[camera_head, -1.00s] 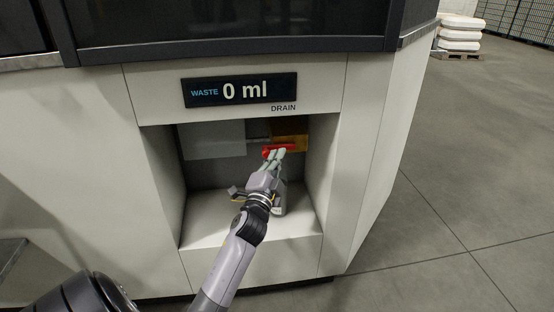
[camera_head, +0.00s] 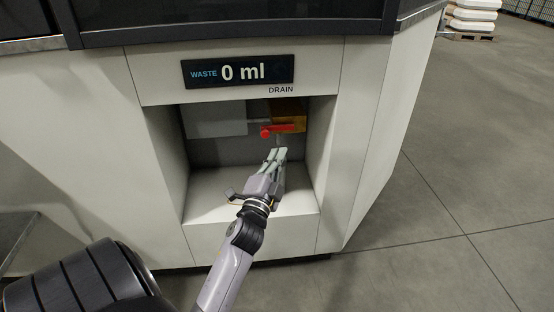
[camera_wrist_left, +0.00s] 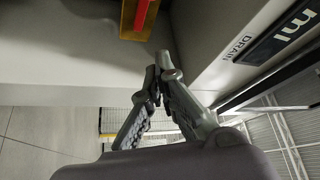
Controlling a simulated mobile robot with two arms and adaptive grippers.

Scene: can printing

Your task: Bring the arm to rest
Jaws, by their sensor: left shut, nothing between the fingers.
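My left gripper (camera_head: 279,154) reaches into the recess under the "DRAIN" label, below a red handle (camera_head: 284,128). It is shut and empty. In the head view the handle lies roughly level in front of an orange-brown block (camera_head: 289,108). In the left wrist view my left gripper (camera_wrist_left: 158,66) shows its fingertips together, apart from the block (camera_wrist_left: 128,20) and the red part (camera_wrist_left: 141,14) at the top. My right gripper is not in view.
The recess has a pale floor (camera_head: 208,190) and side walls close to my arm. A sign (camera_head: 238,71) above reads "WASTE 0 ml". The grey floor (camera_head: 450,170) to the right is open. White stacked sacks (camera_head: 472,16) stand far back.

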